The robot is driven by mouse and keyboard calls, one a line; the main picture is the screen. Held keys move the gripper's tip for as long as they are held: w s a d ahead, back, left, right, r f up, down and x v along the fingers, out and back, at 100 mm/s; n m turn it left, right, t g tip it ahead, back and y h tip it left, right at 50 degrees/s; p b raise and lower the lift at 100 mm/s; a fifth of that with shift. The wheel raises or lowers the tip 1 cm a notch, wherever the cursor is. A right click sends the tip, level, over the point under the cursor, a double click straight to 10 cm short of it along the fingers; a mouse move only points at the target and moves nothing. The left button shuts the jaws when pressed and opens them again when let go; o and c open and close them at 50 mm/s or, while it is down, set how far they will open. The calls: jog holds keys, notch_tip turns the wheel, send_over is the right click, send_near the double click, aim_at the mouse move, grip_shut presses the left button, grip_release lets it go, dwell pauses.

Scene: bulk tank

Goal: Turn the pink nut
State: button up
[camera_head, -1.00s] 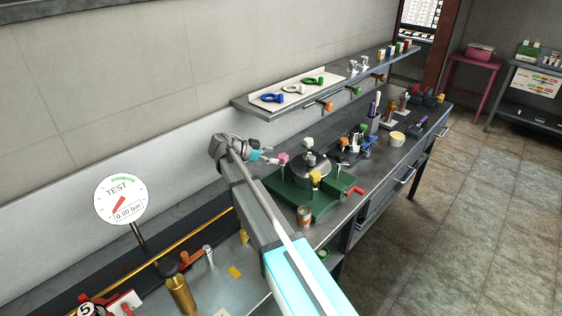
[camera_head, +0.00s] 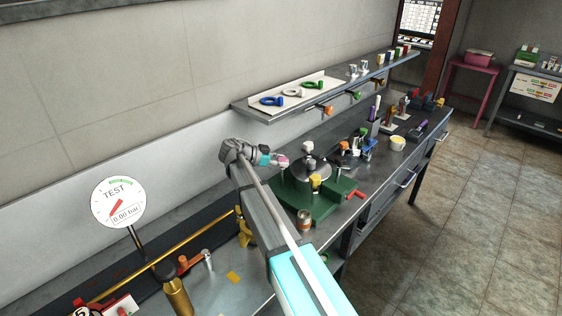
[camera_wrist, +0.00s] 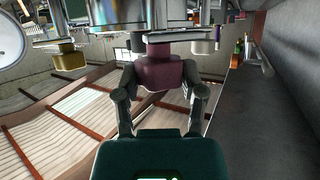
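The pink nut (camera_wrist: 160,71) shows large in the wrist view, dark in the shade, under a metal rim. My gripper (camera_wrist: 162,88) is open, with one finger to either side of the nut; contact is not clear. In the head view the pink nut (camera_head: 283,161) sits at the left side of the round-lidded vessel (camera_head: 313,165) on a green base (camera_head: 325,204). My gripper (camera_head: 272,160) reaches it there from the left, and its tips are small and partly merged with the nut.
A yellow nut (camera_head: 315,181) and a white nut (camera_head: 309,146) are on the same vessel. A red handle (camera_head: 357,194) sticks out at the right of the base. A copper-coloured can (camera_head: 304,220) stands in front. A shelf (camera_head: 270,115) runs along the wall above.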

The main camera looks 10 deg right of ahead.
jog(key=c, duration=0.4)
jog(key=shift+c, duration=0.3)
jog(key=shift+s+n+t, duration=0.15)
jog(key=shift+n+t, duration=0.15)
jog(key=shift+t, duration=0.1)
jog(key=shift+s+n+t+y, duration=0.2)
jog(key=shift+n+t+y, duration=0.2)
jog(key=shift+n+t, duration=0.8)
jog(key=n+t+y, duration=0.1)
jog(key=n+t, duration=0.1)
jog(key=shift+d+t, duration=0.15)
jog(key=shift+t, duration=0.15)
jog(key=n+t+y, duration=0.4)
jog(key=n+y, duration=0.1)
jog(key=n, duration=0.1)
jog(key=shift+t+y, duration=0.3)
jog(key=shift+t, duration=0.1)
jog(key=shift+d+n+t+y, duration=0.1)
jog(key=shift+n+t+y, duration=0.2)
jog(key=shift+n+y, duration=0.65)
jog(key=shift+n+t+y, duration=0.3)
jog(key=shift+n+y, duration=1.95)
jog(key=shift+y, duration=0.3)
